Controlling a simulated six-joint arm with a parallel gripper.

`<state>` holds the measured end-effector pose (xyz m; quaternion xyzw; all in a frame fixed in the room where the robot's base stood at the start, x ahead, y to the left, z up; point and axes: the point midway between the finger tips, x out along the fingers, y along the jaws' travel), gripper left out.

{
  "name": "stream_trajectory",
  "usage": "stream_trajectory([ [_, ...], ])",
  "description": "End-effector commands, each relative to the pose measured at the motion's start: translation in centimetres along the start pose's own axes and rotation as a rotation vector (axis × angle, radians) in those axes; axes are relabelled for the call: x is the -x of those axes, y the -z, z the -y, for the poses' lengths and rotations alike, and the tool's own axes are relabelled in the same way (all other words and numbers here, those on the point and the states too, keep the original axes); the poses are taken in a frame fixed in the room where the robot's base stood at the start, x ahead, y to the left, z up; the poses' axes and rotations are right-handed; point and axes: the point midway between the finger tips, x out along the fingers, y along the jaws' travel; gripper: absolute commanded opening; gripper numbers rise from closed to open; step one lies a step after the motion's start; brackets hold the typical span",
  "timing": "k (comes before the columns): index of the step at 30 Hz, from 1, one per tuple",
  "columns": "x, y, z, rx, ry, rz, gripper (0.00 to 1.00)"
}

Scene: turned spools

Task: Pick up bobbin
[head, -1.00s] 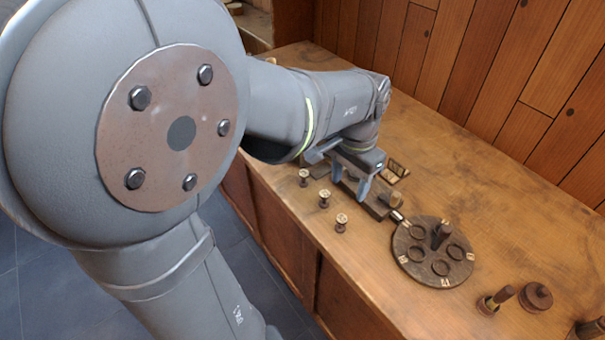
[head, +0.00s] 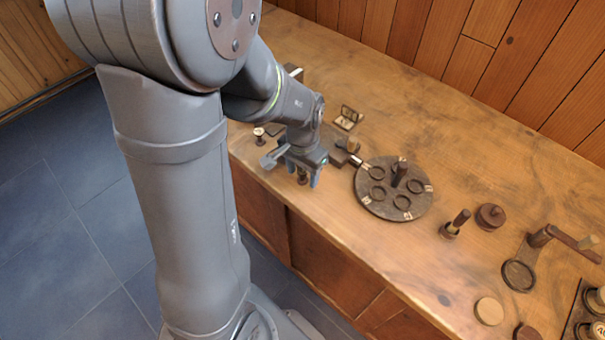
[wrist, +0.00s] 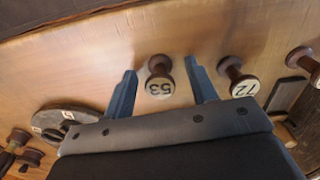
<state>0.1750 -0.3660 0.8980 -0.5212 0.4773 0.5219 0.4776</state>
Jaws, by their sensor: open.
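A dark wooden bobbin with a pale top marked 53 (wrist: 160,86) stands upright between the spread fingers of my gripper (wrist: 160,66) in the wrist view. Bare space shows on both sides of it, so the fingers look apart from it. A second bobbin marked 72 (wrist: 242,84) stands just outside the right finger. A third bobbin (wrist: 302,58) is farther right. In the head view my gripper (head: 303,172) points down near the bench's front edge, open, with a bobbin (head: 302,179) partly hidden between its fingers. Another bobbin (head: 260,134) stands to the left.
A dark round disc with ring recesses and an upright peg (head: 372,202) lies right of my gripper on the wooden bench (head: 455,120). Farther right are a pegged holder (head: 452,227), a lidded round piece (head: 490,216) and a pale disc (head: 489,311).

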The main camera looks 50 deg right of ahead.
Motion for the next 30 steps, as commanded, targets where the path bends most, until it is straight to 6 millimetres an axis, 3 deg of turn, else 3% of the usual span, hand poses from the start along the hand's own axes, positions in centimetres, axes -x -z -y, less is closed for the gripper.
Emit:
stream_trajectory([
  [9,-0.5,0.0,0.0,0.000,0.000,-0.001,0.50],
  [16,-0.5,0.0,0.0,0.000,0.000,-0.001,0.05],
  [30,0.5,0.1,0.0,0.000,0.001,-0.003,0.05],
])
